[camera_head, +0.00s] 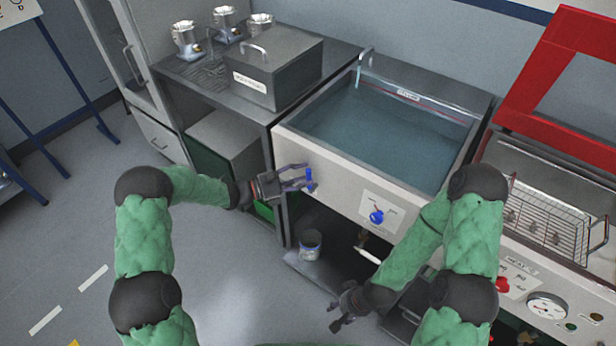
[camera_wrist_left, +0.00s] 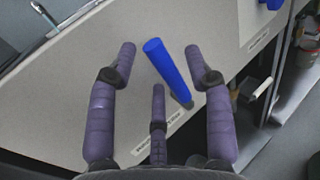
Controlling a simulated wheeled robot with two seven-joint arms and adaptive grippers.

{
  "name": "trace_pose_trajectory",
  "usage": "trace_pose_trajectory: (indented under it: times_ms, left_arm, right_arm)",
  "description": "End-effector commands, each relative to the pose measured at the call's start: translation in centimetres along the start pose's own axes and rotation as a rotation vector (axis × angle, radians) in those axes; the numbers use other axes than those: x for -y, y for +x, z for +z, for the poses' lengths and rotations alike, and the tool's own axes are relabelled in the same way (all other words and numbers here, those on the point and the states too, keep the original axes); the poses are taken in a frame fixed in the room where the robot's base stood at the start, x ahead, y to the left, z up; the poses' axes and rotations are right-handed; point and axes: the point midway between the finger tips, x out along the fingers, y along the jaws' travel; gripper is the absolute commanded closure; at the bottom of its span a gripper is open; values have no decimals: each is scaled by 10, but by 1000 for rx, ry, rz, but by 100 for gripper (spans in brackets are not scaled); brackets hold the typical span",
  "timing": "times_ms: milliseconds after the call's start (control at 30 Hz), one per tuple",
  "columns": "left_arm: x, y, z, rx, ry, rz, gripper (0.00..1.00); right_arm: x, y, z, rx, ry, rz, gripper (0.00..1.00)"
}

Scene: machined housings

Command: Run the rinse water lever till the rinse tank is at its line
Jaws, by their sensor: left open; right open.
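The rinse tank (camera_head: 340,170) has a pale front and holds blue-green water (camera_head: 385,135). A red line (camera_head: 440,108) shows along its back wall, with the water surface close below it. A spout (camera_head: 366,55) stands at the back left corner with a pale bluish streak under it. A blue lever (camera_head: 309,181) is on the tank front at the left. In the left wrist view the blue lever (camera_wrist_left: 168,66) lies between the spread fingers of my left gripper (camera_head: 299,178), which is open; contact is unclear. My right gripper (camera_head: 345,308) is open and empty, low before the tank.
A second blue handle (camera_head: 376,217) is on the tank front, right of the lever. A grey lidded box (camera_head: 275,70) stands on the left bench. A wire basket (camera_head: 545,220) sits at the right beneath a red frame (camera_head: 560,60). A small bucket (camera_head: 310,245) stands below the tank.

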Motion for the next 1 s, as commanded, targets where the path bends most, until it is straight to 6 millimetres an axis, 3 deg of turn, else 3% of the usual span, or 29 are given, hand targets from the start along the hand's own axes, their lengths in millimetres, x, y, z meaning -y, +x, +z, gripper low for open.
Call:
trace_pose_trajectory:
  times_ms: [200,533,700,1000]
  left_arm:
    - [0,18,0,0,2,0,49]
    - [0,21,1,0,1,1,49]
    - [0,20,1,0,1,1,97]
    - [1,19,1,4,-7,1,100]
  right_arm:
    - [-2,6,0,0,0,0,54]
    - [-2,6,0,0,0,0,54]
    - [-2,6,0,0,0,0,54]
    - [-2,5,0,0,0,0,54]
